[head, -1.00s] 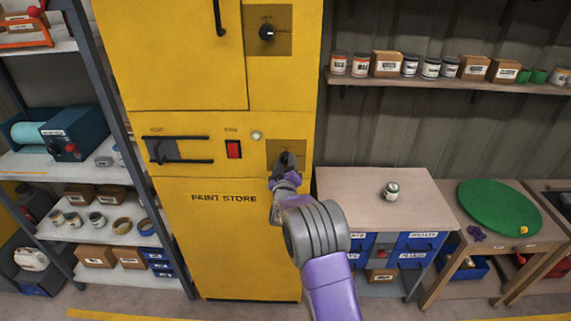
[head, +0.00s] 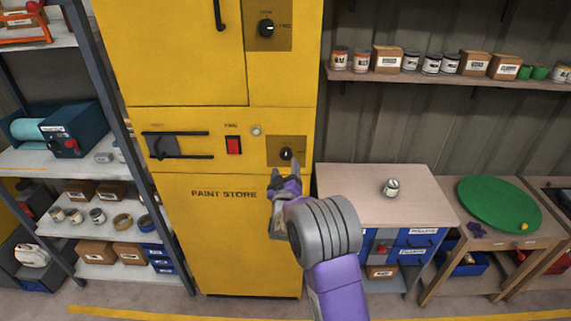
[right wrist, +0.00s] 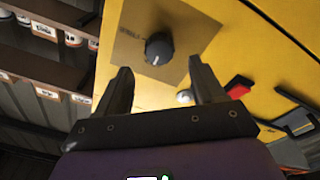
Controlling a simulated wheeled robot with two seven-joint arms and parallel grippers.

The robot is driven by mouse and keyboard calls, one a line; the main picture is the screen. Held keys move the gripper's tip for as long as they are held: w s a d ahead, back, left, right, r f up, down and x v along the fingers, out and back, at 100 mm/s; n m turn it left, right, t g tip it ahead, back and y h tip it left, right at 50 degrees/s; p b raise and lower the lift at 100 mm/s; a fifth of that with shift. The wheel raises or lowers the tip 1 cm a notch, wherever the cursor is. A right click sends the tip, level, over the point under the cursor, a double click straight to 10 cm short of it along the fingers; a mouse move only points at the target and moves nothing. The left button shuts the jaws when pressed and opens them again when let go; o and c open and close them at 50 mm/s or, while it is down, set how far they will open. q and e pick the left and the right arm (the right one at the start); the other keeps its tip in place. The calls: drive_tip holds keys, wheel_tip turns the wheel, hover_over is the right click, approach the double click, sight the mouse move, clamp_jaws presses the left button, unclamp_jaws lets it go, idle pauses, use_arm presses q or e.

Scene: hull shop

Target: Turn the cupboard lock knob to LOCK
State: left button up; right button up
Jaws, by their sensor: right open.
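The yellow paint store cupboard (head: 225,240) has two dark round knobs. The upper knob (head: 266,28) sits on a brown plate with small lettering above and to its right. The lower knob (head: 286,153) sits on a similar plate beside the red switch; its lettering is too small to read. My right gripper (head: 285,169) is open and empty, just below and in front of the lower knob. In the right wrist view a knob (right wrist: 159,48) with a pale pointer mark lies beyond the open fingertips (right wrist: 160,68), apart from them. My left gripper is not seen.
A red switch (head: 233,146), a small round lamp (head: 256,130) and a dark handle (head: 165,147) share the cupboard's middle band. A wooden-topped cabinet (head: 350,200) with a small tin (head: 391,188) stands to the right. Shelving (head: 60,160) stands to the left.

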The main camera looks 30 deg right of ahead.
drive_tip(key=shift+v, duration=1.1)
drive_tip(key=s+a+f+g+y, duration=0.2)
drive_tip(key=s+a+f+y, duration=0.15)
drive_tip(key=f, duration=0.55)
drive_tip(key=s+a+f+g+y, duration=0.2)
drive_tip(key=s+a+f+g, duration=0.15)
drive_tip(key=f, duration=0.65)
drive_tip(key=s+a+f+g+y, duration=0.25)
drive_tip(key=a+f, duration=0.25)
drive_tip(key=f, duration=0.4)
drive_tip(key=s+a+f+m+g+y, duration=0.1)
drive_tip(key=s+a+f+g+y, duration=0.1)
drive_tip(key=s, duration=0.5)
drive_tip(key=s+a+f+m+g+y, duration=0.1)
drive_tip(key=s+a+f+g+y, duration=0.1)
drive_tip(key=s+a, duration=0.5)
drive_tip(key=s+a+f+m+g+y, duration=0.1)
drive_tip(key=s+a+f+g+y, duration=0.1)
drive_tip(key=s+a+f, duration=0.3)
drive_tip(key=s+g, duration=0.1)
drive_tip(key=s, duration=0.3)
drive_tip(key=shift+f+g, duration=0.15)
drive_tip(key=shift+g, duration=0.15)
